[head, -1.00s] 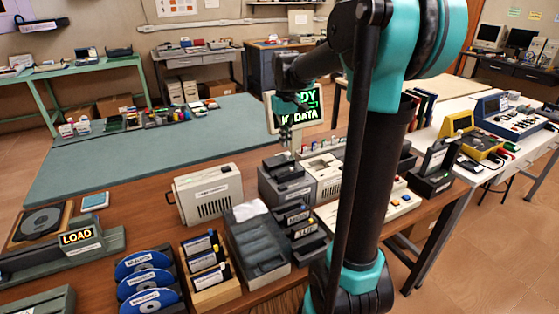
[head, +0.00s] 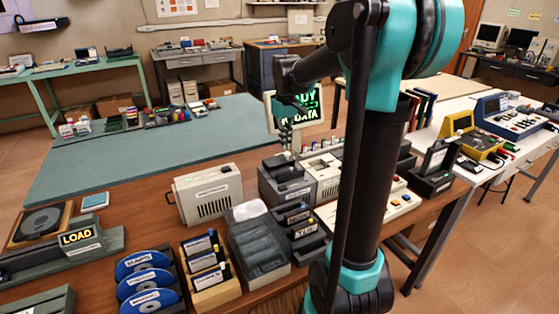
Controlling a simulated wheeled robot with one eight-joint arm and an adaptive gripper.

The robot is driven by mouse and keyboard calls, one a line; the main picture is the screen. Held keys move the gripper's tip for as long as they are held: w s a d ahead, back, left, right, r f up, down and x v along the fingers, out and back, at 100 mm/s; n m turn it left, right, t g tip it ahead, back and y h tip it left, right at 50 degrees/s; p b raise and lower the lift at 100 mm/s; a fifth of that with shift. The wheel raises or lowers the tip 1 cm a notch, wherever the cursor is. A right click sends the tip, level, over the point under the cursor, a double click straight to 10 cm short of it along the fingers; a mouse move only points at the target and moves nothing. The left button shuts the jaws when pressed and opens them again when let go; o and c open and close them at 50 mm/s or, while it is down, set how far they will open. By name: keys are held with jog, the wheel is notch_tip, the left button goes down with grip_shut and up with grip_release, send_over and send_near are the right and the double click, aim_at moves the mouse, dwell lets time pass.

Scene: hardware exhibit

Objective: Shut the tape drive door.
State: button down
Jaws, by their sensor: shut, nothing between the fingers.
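A dark grey boxy device (head: 287,184), which looks like the tape drive, stands on the wooden table left of my arm column. Its upper part shows a raised, stepped piece (head: 279,161) that may be the door; I cannot tell how far open it is. My gripper (head: 286,147) is shut and empty, pointing down just above the back of this device, in front of the lit screen. Whether it touches the device cannot be told. My arm hides part of the table to the right.
A beige case (head: 208,194) stands to the left of the device. A grey open bin (head: 258,250) and a rack of labelled cartridges (head: 300,230) stand in front. A beige unit (head: 325,172) and a green-lettered screen (head: 312,104) are close by. The teal mat (head: 140,160) has free room.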

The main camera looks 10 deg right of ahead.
jog(key=shift+f, duration=1)
jog(key=shift+s+d, duration=0.3)
jog(key=shift+s, duration=0.6)
jog(key=shift+s+d, duration=0.25)
jog(key=shift+s, duration=0.6)
jog(key=shift+s+d, duration=0.3)
jog(key=shift+s, duration=0.6)
dwell(0.7)
jog(key=shift+w, duration=0.3)
dwell(0.4)
notch_tip(320, 180, up, 7)
dwell(0.7)
